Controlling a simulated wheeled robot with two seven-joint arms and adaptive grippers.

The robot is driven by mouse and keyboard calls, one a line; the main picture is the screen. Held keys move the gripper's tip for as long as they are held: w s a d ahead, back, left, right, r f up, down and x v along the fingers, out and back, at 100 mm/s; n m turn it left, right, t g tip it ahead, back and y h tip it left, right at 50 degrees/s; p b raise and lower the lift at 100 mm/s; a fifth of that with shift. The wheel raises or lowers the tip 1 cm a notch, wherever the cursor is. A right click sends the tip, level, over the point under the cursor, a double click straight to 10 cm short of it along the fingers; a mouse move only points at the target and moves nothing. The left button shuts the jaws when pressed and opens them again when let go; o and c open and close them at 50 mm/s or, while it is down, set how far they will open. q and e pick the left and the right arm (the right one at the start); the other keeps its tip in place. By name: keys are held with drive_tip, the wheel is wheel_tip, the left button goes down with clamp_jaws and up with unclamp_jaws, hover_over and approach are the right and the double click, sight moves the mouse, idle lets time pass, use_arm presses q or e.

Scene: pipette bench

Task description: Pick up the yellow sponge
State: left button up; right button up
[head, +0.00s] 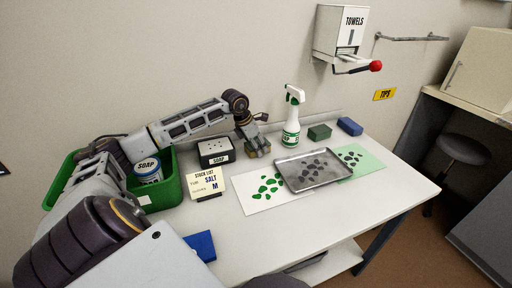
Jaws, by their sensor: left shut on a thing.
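The yellow sponge (259,153) is at the back of the white table, left of the spray bottle, and mostly hidden by my gripper. My left gripper (256,143) reaches in from the left, points down over it and is shut on it. I cannot tell whether the sponge touches the table.
A spray bottle (291,118), a green block (319,132) and a blue block (350,126) stand to the right.

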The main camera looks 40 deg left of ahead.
use_arm(q)
drive_tip(key=shift+r, duration=0.1)
use_arm(e)
drive_tip(key=shift+r, duration=0.1)
use_arm(q)
drive_tip(key=shift+r, duration=0.2)
wheel_tip(320, 180, up, 3)
drive_tip(key=shift+r+p, duration=0.1)
drive_tip(key=shift+p, duration=0.35)
wheel_tip(320, 180, up, 5)
drive_tip(key=shift+f+p, duration=0.15)
drive_tip(key=shift+p, duration=0.2)
drive_tip(key=shift+r, duration=1)
use_arm(e)
drive_tip(key=shift+s+d+f, duration=0.1)
drive_tip(key=shift+d+f, duration=0.15)
drive_tip(key=shift+f, duration=0.5)
drive_tip(key=shift+d+f, duration=0.2)
drive_tip(key=shift+f, duration=0.6)
drive_tip(key=shift+s+d+f, duration=0.1)
drive_tip(key=shift+d+f, duration=0.15)
drive_tip(key=shift+f, duration=0.5)
drive_tip(key=shift+w+r, duration=0.1)
